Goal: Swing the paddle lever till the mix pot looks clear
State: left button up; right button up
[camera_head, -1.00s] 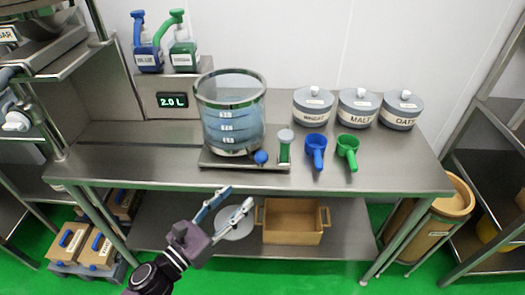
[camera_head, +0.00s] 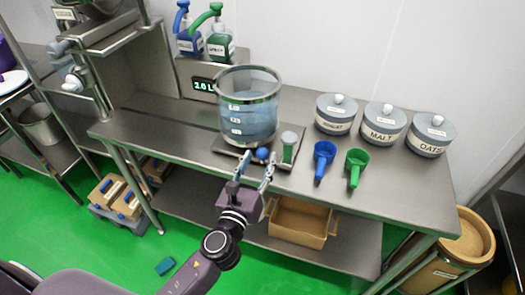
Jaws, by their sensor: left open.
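The mix pot (camera_head: 250,122) is a clear round vessel with a metal rim and white level marks. It holds grey-blue, hazy-looking liquid and stands on a metal base plate (camera_head: 226,148) on the steel table. The paddle lever's blue ball knob (camera_head: 262,154) is at the pot's front foot. My left gripper (camera_head: 256,168) is open at the table's front edge, its two fingers pointing at the knob. The knob shows between the fingertips; I cannot tell whether they touch it. The lever's arm is mostly hidden. My right gripper is out of view.
A green-based cylinder (camera_head: 289,148) stands just right of the knob. A display (camera_head: 203,85) reads 2.0 L. The table's left front is clear.

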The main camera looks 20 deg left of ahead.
aim_at(261, 159)
pick_arm(q)
jog(key=shift+w+d+r, duration=0.1)
jog(key=shift+w+d, duration=0.05)
jog(key=shift+w, duration=1.4)
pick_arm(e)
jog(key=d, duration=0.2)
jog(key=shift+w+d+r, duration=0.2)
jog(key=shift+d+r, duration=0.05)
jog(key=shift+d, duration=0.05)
pick_arm(q)
jog(key=c, duration=0.8)
grip_shut()
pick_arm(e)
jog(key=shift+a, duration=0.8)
